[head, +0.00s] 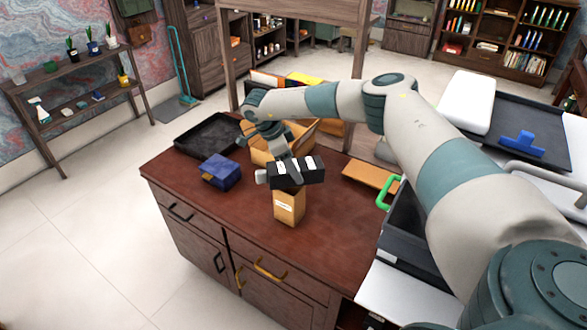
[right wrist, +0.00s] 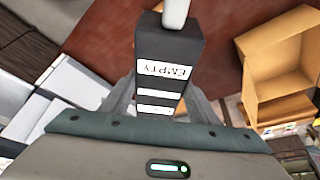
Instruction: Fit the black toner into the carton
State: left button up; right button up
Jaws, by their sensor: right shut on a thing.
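A black toner (head: 308,177) with white labels is held above the desk in the head view. In the right wrist view the toner (right wrist: 160,50) has a label reading "EMPTY", and a pale grey knob sticks out at its far end. My right gripper (head: 292,170) is shut on the toner, with a finger on each side of it. An open cardboard carton (head: 257,155) stands behind the toner on the desk, partly hidden by my right arm. The carton (right wrist: 288,62) also shows at the right in the right wrist view, apart from the toner. My left gripper is out of view.
A small tan box (head: 289,208) with a white label stands below the toner. A blue box (head: 222,172) is at the left, with a black tray (head: 193,146) behind it. A flat tan board (head: 368,180) lies at the right. The front of the desk (head: 240,228) is clear.

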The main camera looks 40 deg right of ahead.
jog(key=shift+f+b, duration=0.35)
jog(key=shift+f, duration=0.05)
jog(key=shift+f, duration=0.15)
jog(key=o, duration=1.3)
